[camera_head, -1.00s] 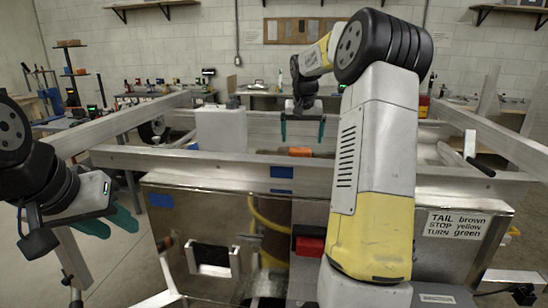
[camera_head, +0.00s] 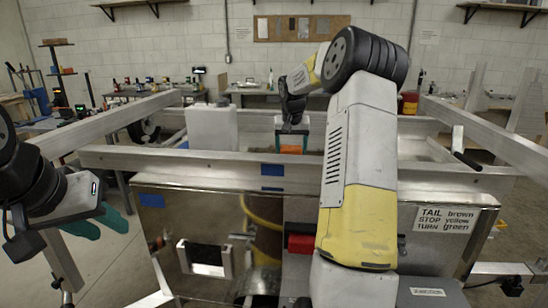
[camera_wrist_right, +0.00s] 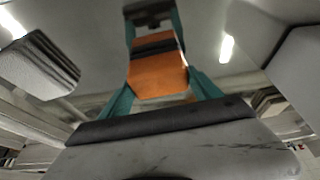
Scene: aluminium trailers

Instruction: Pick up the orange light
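The orange light (camera_head: 291,150) is a small orange block behind the trailer's front rail. It is between the teal fingers of my right gripper (camera_head: 291,144). In the right wrist view the orange light (camera_wrist_right: 158,76) has a dark band across it, and the fingers of my right gripper (camera_wrist_right: 157,60) lie along both its sides, appearing to touch it. Its lower part is hidden in the head view by the rail. My left gripper (camera_head: 98,222) is at the far left, away from the light, with its teal fingers apart and empty.
The metal front rail (camera_head: 210,165) crosses in front of the light. A white canister (camera_head: 212,127) stands left of it. A shiny metal box (camera_head: 165,215) with a label (camera_head: 445,219) at its right is below the rail. Side rails run along both sides.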

